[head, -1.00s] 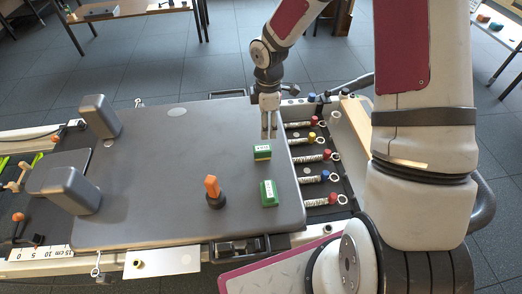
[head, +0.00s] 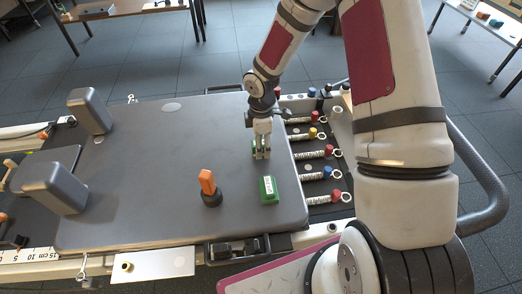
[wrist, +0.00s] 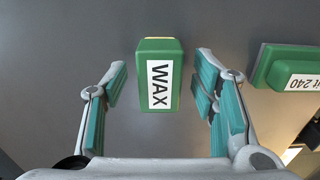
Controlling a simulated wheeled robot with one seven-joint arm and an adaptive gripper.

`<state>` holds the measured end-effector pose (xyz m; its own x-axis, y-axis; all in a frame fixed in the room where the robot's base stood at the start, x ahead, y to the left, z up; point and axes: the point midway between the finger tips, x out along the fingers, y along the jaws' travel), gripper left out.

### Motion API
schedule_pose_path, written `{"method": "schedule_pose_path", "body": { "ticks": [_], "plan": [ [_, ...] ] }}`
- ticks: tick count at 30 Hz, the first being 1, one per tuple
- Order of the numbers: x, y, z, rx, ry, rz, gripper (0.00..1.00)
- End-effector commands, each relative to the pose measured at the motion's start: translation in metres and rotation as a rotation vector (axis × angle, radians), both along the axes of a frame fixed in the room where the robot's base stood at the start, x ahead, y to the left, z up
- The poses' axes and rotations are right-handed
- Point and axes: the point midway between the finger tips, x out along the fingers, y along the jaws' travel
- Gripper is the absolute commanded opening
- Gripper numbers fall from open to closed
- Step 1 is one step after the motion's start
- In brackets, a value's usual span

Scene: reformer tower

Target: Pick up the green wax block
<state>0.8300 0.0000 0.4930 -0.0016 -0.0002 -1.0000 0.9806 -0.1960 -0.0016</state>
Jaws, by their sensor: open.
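The green wax block (wrist: 156,95) has a white label reading "WAX" and a strip of yellow at its far end. In the wrist view it lies between and slightly beyond my open fingers, with a gap on each side. In the head view only a green edge of the wax block (head: 253,146) shows, the rest hidden behind my gripper (head: 261,155). My gripper points down over it and is empty. In the wrist view my gripper (wrist: 162,80) has teal pads on both fingers. Whether the fingertips reach down beside the block is unclear.
A second green block (head: 268,189) lies nearby on the grey carriage (head: 150,190); its label in the wrist view (wrist: 290,68) ends in "it 240". An orange-topped knob (head: 209,188) stands left of it. Grey shoulder rests (head: 55,185) are at left, coloured springs (head: 315,155) at right.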

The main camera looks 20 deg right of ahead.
Motion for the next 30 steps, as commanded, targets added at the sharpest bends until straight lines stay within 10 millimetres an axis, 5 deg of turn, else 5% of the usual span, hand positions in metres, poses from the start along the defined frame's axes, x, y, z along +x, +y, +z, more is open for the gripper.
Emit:
{"method": "schedule_pose_path", "body": {
  "ticks": [7, 15, 30],
  "plan": [
    [0.0, 0.001, -0.003, 0.001, -0.001, 0.001, 0.53],
    [0.0, 0.0, -0.003, 0.001, -0.001, 0.001, 0.01],
    [0.001, 0.0, 0.01, 0.0, -0.003, 0.001, 0.0]
  ]
}}
